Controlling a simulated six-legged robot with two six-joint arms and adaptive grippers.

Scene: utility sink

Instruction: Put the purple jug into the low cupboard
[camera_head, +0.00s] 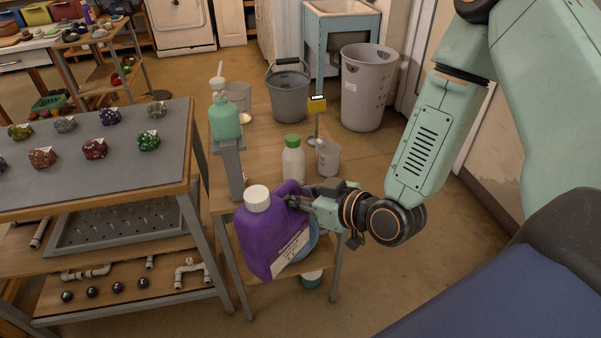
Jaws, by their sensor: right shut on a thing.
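The purple jug (259,238) has a white cap and a pale label, and it is slightly tilted. My right gripper (297,201) is shut on the jug near its handle at the upper right. The jug hangs in front of a small wooden side table (262,160); I cannot tell whether it touches the table. My left gripper is not in view. White cabinet fronts (182,25) stand far off at the back; I cannot tell whether one of them is the low cupboard.
On the side table stand a green pump bottle (224,118), a white bottle with a green cap (293,160) and a clear beaker (328,158). A grey workbench (75,175) with several stones is at left. A grey bucket (287,95) and a pale bin (367,90) stand behind.

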